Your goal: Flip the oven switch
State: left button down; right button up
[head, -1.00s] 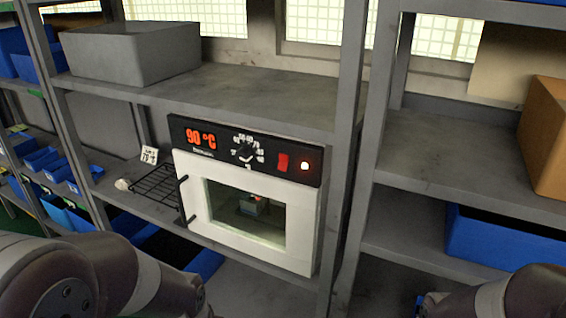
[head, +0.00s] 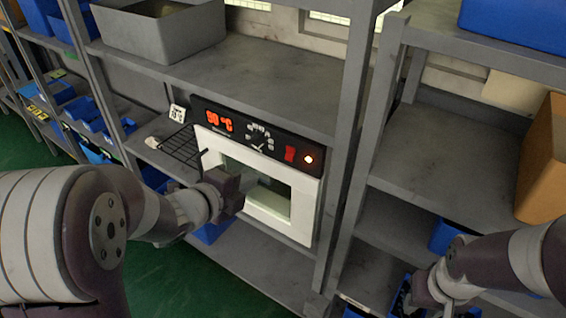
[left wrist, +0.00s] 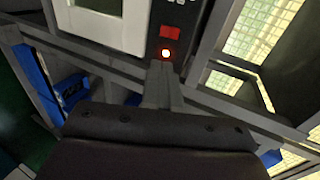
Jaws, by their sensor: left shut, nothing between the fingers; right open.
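The white oven (head: 302,205) stands on a middle shelf, with a black control panel (head: 233,139) along its top. The red oven switch (head: 290,154) is on the panel's right part, left of a glowing round light (head: 308,159). In the left wrist view the switch (left wrist: 170,31) and lit light (left wrist: 166,53) show near the top. My left gripper (head: 236,192) is shut and empty, in front of the oven door, below and left of the switch; no contact with the switch shows. My right gripper (head: 416,297) is low at the right, away from the oven; its fingers are hard to make out.
A black wire rack (head: 181,149) sticks out left of the oven. Grey shelf posts (head: 343,160) stand just right of it. A grey bin (head: 150,32) sits above. A cardboard box (head: 545,165) and blue bins (head: 520,22) are on the right shelves. Green floor shows below.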

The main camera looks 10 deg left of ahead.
aim_at(291, 162)
pick_arm(q)
jog(key=p+x, duration=0.1)
jog(key=x, duration=0.3)
jog(key=p+x, duration=0.1)
jog(key=x, duration=0.4)
jog(key=p+x, duration=0.1)
jog(key=x, duration=0.4)
jog(key=shift+d+p, duration=0.3)
jog(key=shift+w+f, duration=0.15)
